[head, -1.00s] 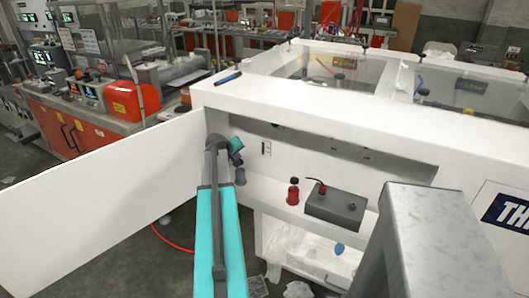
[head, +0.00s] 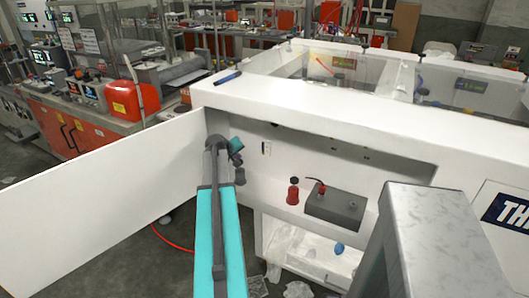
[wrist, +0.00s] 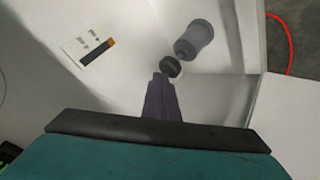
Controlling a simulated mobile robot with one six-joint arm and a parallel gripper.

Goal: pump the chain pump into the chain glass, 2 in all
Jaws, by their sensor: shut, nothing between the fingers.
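In the wrist view, a grey cylindrical bottle with a dark round head (wrist: 194,40), which looks like the chain pump, stands beyond my fingertips near the white wall. My gripper (wrist: 160,82) is shut and empty, its tips just short of the dark head in the picture; whether they touch it I cannot tell. In the head view, the teal and grey end of my arm reaches into the white cabinet's recess, and the pump cannot be clearly told apart from it there. I cannot make out the chain glass in either view.
A red bottle with a black cap (head: 293,191) and a grey box with a red lead (head: 337,207) stand on the shelf right of my gripper. An open white door panel (head: 105,205) is at left. A pen (head: 228,78) lies on the cabinet top (head: 330,105).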

